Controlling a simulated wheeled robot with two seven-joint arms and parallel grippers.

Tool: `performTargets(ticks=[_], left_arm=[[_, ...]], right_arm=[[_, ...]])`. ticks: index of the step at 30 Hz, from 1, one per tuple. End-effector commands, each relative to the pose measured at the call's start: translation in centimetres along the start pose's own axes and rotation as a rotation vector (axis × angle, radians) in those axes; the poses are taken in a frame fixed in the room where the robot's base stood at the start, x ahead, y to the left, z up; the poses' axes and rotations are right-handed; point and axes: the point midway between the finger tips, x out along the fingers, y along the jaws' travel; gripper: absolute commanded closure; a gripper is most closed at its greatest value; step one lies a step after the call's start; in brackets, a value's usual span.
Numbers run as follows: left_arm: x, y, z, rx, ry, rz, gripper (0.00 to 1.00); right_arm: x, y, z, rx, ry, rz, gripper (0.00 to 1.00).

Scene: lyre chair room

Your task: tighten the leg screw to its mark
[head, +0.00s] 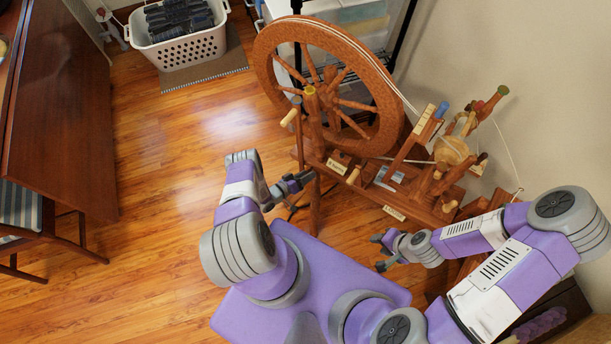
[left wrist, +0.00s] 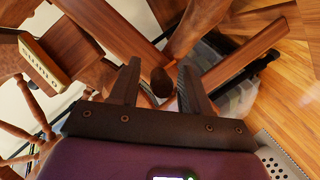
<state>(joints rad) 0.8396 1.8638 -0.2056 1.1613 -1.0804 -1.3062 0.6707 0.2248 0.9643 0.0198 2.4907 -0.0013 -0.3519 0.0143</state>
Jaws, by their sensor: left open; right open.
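The wooden spinning wheel (head: 330,85) stands on turned legs; one front leg (head: 315,207) shows beside my left gripper (head: 302,180). In the left wrist view, a dark round wooden knob (left wrist: 162,82) lies between the two fingertips; it may be the leg screw, but I cannot make out a mark on it. My left gripper is open, its fingers on either side of that knob; I cannot tell whether they touch it. My right gripper (head: 381,252) is open and empty, in front of the wheel's lower right side.
A pale lettered plaque (left wrist: 43,62) is at left in the wrist view. A white laundry basket (head: 190,40) sits on a mat at the back left. A dark table (head: 65,110) and striped chair (head: 20,205) stand left. The floor between is clear.

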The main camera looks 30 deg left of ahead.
Motion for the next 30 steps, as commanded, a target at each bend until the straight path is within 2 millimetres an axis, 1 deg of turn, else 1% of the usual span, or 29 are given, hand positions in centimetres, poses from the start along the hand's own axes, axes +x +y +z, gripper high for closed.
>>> performTargets(ticks=[1, 9, 10, 20, 26, 30], left_arm=[[-0.01, 0.0, 0.0, 0.0, 0.0, 0.0, 0.56], [-0.03, 0.0, 0.0, 0.0, 0.0, 0.0, 0.97], [-0.03, 0.0, -0.01, 0.0, 0.0, 0.0, 1.0], [-0.05, 0.07, 0.0, 0.04, -0.001, -0.015, 1.0], [-0.07, 0.14, -0.01, 0.14, 0.0, -0.059, 1.0], [-0.07, 0.21, 0.02, 0.247, -0.002, -0.104, 1.0]], right_arm=[[0.0, 0.0, 0.01, 0.0, 0.0, 0.0, 0.57], [0.0, 0.0, 0.01, 0.0, 0.0, 0.0, 0.57], [0.0, 0.0, 0.0, 0.0, 0.0, 0.0, 0.57], [-0.14, -0.05, 0.01, 0.0, 0.0, 0.0, 0.57], [-0.47, -0.18, 0.03, 0.0, 0.0, 0.0, 0.57], [-0.81, -0.3, 0.04, 0.0, 0.0, 0.0, 0.57]])
